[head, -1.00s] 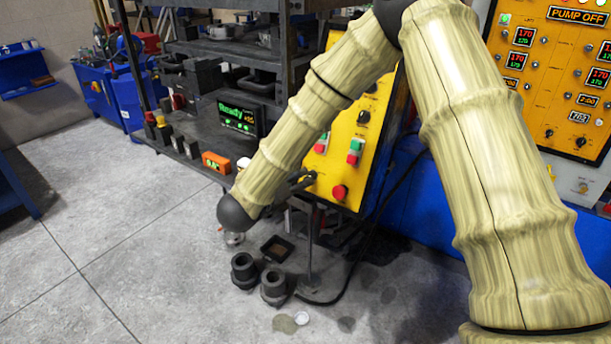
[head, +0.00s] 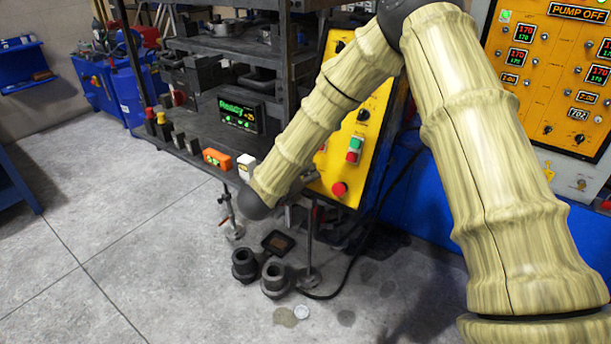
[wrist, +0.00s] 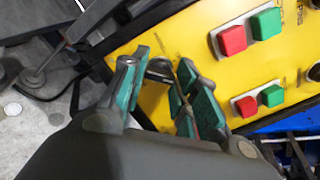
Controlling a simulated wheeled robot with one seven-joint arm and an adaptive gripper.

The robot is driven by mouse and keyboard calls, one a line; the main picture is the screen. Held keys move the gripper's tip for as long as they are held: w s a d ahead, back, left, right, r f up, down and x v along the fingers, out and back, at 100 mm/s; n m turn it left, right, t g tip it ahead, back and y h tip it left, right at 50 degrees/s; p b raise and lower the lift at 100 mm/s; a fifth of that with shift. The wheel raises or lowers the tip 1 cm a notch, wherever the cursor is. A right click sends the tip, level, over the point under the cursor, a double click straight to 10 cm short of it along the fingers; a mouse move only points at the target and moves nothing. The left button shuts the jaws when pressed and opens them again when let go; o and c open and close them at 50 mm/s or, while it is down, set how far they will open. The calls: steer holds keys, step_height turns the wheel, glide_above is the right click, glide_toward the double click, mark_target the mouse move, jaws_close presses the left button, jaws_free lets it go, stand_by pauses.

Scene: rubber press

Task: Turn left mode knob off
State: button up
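A dark knob (wrist: 160,68) on the yellow panel (wrist: 130,43) shows between my fingers in the wrist view. My gripper (wrist: 162,62) has two teal-padded fingers, one on each side of this knob, with a gap between the tips. The right finger is close to the knob; I cannot tell if it touches. The knob's pointer and label are not readable. In the head view the yellow panel (head: 377,106) stands behind my arm, which hides this knob and most of my gripper.
Red (wrist: 232,40) and green (wrist: 266,23) buttons sit right of the knob in the wrist view. A red stop button (head: 339,189) is low on the panel.

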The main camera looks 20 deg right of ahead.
steer(key=shift+c, duration=1)
steer(key=shift+n, duration=0.3)
steer(key=n+b, duration=0.1)
steer(key=n, duration=0.3)
steer(key=shift+r, duration=0.1)
steer(key=shift+n+y+p, duration=0.3)
steer(key=shift+n+y, duration=0.1)
steer(key=shift+n, duration=1.7)
steer(key=o, duration=1)
steer(key=shift+a, duration=0.1)
